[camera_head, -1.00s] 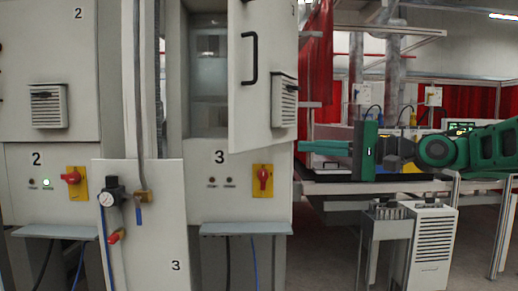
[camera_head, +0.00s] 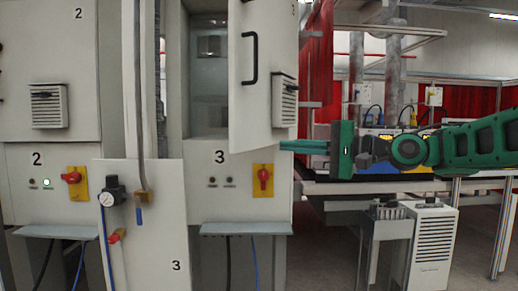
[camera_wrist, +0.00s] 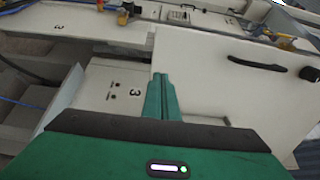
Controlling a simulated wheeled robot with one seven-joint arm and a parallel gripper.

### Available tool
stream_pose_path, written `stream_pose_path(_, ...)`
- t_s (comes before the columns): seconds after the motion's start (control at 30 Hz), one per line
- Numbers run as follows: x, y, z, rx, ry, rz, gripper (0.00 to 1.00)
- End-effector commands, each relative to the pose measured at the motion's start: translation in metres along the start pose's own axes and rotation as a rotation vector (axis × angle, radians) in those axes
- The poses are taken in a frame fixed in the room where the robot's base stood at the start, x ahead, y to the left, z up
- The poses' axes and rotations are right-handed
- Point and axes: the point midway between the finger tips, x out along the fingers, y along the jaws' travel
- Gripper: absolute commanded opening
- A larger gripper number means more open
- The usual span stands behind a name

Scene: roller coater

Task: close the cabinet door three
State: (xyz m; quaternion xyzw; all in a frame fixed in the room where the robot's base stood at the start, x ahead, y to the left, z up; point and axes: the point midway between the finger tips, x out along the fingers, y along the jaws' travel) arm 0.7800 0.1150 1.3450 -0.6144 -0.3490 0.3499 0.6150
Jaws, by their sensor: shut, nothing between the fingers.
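Cabinet door three (camera_head: 262,95) is a pale grey panel with a black bar handle and a vent. It stands open, swung out from its cabinet, and the bay behind it shows to its left. My gripper (camera_head: 284,147) is green and shut, pointing left at the door's lower right edge. In the wrist view the door (camera_wrist: 230,85) lies right of my closed fingers (camera_wrist: 161,78), with its handle farther right. I cannot tell whether the fingertips touch the door.
A grey panel marked 3 (camera_head: 140,225) with a gauge and valve stands in front at lower left. Below the door are a red-yellow switch (camera_head: 263,180) and a small shelf (camera_head: 246,228). A workbench frame (camera_head: 375,188) lies beneath my arm.

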Motion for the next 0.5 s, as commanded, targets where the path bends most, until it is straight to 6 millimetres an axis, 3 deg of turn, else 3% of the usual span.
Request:
stream_pose_path(0.3,0.057,0.0,0.0,0.0,-0.002,0.0,0.0)
stream_pose_path(0.5,0.079,0.0,0.0,0.0,0.0,0.0,0.0)
